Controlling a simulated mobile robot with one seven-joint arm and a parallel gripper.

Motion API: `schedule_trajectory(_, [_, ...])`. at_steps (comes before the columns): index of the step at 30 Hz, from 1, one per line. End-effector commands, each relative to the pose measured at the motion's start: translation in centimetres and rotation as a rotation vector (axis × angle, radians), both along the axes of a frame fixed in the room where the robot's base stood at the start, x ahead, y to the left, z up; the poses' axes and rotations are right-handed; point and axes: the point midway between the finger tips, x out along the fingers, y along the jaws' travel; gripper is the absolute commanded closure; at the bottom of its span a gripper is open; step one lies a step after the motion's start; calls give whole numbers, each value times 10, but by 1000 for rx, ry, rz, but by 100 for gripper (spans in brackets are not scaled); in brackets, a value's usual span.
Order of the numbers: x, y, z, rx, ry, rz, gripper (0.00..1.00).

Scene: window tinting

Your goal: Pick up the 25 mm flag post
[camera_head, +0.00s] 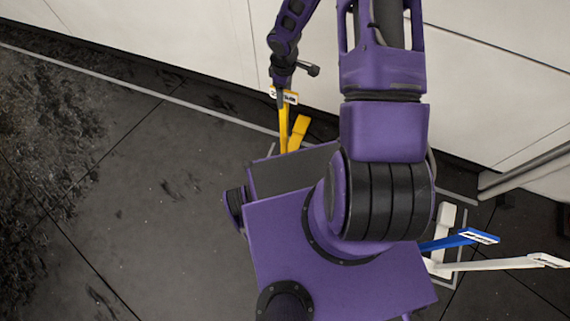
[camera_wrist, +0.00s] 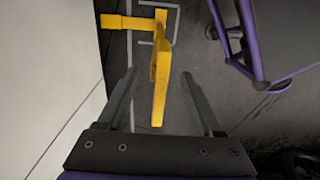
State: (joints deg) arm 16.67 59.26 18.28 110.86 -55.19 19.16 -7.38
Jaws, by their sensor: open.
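A yellow flag post (camera_head: 284,127) stands on the floor by the white wall, with a small label at its top whose print is too small to read. Its yellow foot (camera_head: 299,131) shows beside it. In the wrist view the yellow post (camera_wrist: 159,88) rises between the two fingers of my gripper (camera_wrist: 159,73), with visible gaps on both sides. My gripper (camera_head: 282,93) is open at the post's upper end. A blue flag post (camera_head: 455,241) and a white flag post (camera_head: 500,264) are at the right. I cannot tell from the labels which post is 25 mm.
The white wall (camera_head: 180,50) runs close behind the yellow post. Grey pipes (camera_head: 530,168) are at the right. Grey lines mark the dark floor (camera_head: 150,190), which is open on the left. My own body hides part of the floor in the middle.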

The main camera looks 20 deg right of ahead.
Motion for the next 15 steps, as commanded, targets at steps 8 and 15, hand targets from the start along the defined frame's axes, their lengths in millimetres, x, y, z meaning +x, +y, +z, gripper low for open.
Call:
schedule_trajectory(8, [0, 2, -40, 1, 1, 1, 32])
schedule_trajectory(15, [1, 1, -51, -1, -1, 1, 32])
